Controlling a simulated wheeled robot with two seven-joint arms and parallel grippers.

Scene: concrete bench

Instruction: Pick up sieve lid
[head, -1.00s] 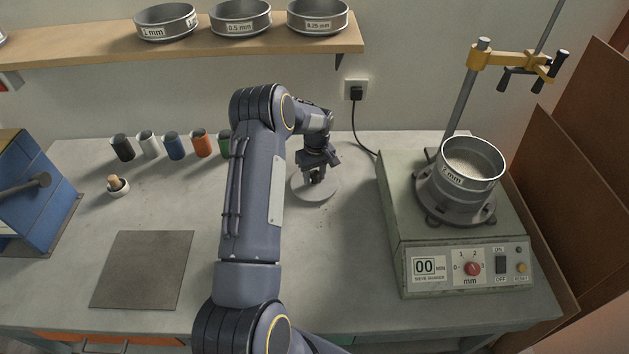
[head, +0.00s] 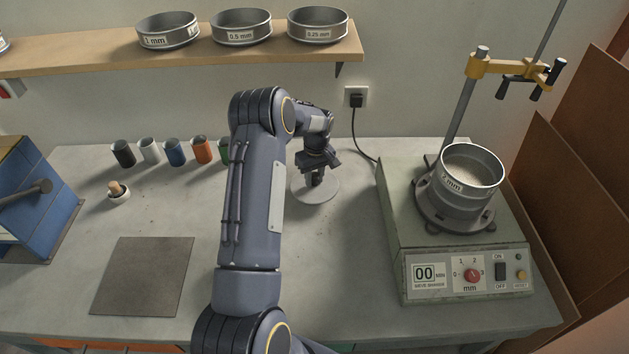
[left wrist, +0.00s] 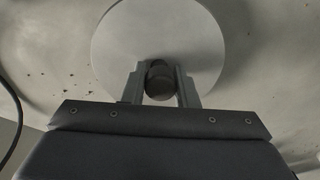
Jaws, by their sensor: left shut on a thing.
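The sieve lid (head: 327,191) is a pale round disc at the back middle of the bench, just left of the sieve shaker. In the left wrist view the lid (left wrist: 122,50) shows as a light disc with a dark round knob (left wrist: 159,84) at its middle. My left gripper (head: 316,180) reaches down over the lid. Its two fingers (left wrist: 160,88) are shut on the knob, one on each side. The lid looks at or very near the bench top; any gap under it cannot be told. My right gripper is not in view.
The green sieve shaker (head: 398,240) with a 2 mm sieve (head: 462,187) on it stands at the right, under a clamp (head: 505,66). A shelf (head: 100,57) holds sieves above.

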